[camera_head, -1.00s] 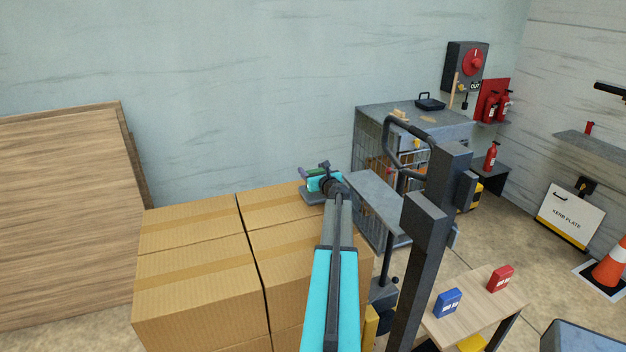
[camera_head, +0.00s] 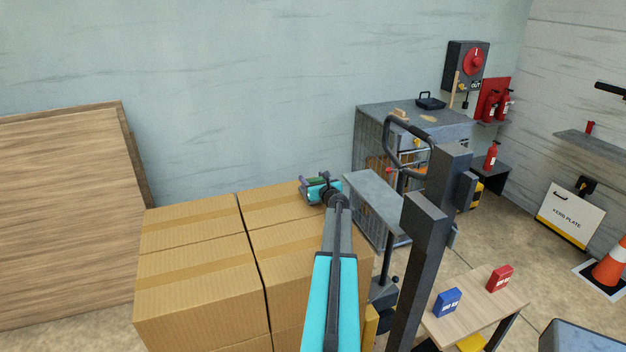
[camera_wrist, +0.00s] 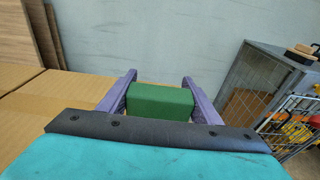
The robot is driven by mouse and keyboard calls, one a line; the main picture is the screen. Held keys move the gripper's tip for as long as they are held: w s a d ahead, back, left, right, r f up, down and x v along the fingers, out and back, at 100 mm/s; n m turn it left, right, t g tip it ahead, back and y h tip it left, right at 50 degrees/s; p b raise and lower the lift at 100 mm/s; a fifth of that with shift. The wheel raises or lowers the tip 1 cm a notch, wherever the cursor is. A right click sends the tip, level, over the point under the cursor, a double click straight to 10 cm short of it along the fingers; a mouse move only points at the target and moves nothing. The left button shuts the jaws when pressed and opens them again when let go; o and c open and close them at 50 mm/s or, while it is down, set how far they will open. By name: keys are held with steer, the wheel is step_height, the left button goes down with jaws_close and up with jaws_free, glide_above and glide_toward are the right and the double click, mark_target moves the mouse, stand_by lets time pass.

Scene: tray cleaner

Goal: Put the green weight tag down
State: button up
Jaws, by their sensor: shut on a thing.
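The green weight tag (camera_wrist: 160,100) sits between the two purple fingers of my gripper (camera_wrist: 158,88) in the wrist view. The fingers are shut on it from both sides. In the head view my gripper (camera_head: 311,182) is at the back right of the cardboard boxes, at about the height of their tops. The tag is very small there, with only a hint of green. I cannot tell whether the tag touches the box top (camera_head: 275,207) or hangs just above it.
A grey platform (camera_head: 372,190) and a wire cage (camera_head: 365,135) stand right of the boxes. A dark upright post (camera_head: 418,260) is close to the arm. A small table (camera_head: 475,305) holds a blue tag (camera_head: 447,302) and a red tag (camera_head: 499,278). Wood panels (camera_head: 60,200) lean at left.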

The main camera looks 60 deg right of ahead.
steer(key=shift+f, duration=0.1)
steer(key=o, duration=1.1)
steer(key=shift+r, duration=0.2)
steer(key=shift+b+v, duration=0.35)
steer(key=shift+v, duration=0.65)
steer(key=shift+b+v, duration=1.3)
steer(key=shift+v, duration=3.75)
